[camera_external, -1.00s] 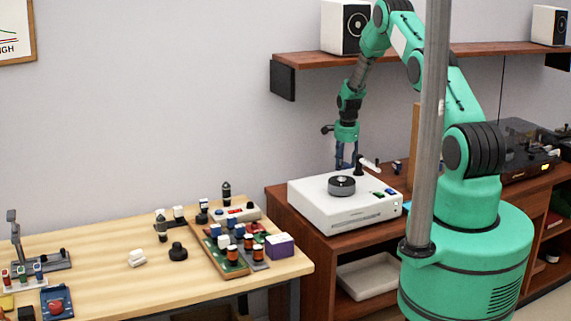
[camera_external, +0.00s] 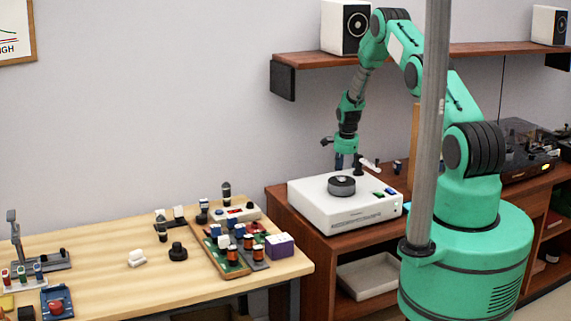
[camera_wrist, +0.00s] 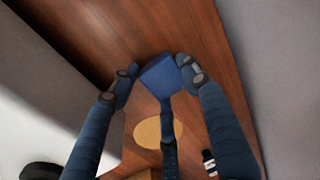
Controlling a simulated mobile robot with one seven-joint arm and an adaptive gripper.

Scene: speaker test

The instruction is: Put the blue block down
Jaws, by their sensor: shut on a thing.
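The blue block (camera_wrist: 160,76) sits between the fingertips of my gripper (camera_wrist: 158,78) in the wrist view, over a brown wooden surface (camera_wrist: 195,30). My gripper is shut on it. In the external view my gripper (camera_external: 343,162) points down at the back of the white box, near the wall. The block cannot be made out there. I cannot tell whether the block touches the wood.
The white box (camera_external: 340,215) with a dark round knob (camera_external: 341,187) stands on the brown cabinet (camera_external: 300,232), close to my gripper. A tan disc (camera_wrist: 150,130) and a small dark bottle (camera_wrist: 209,160) show in the wrist view. A shelf (camera_external: 300,60) hangs above.

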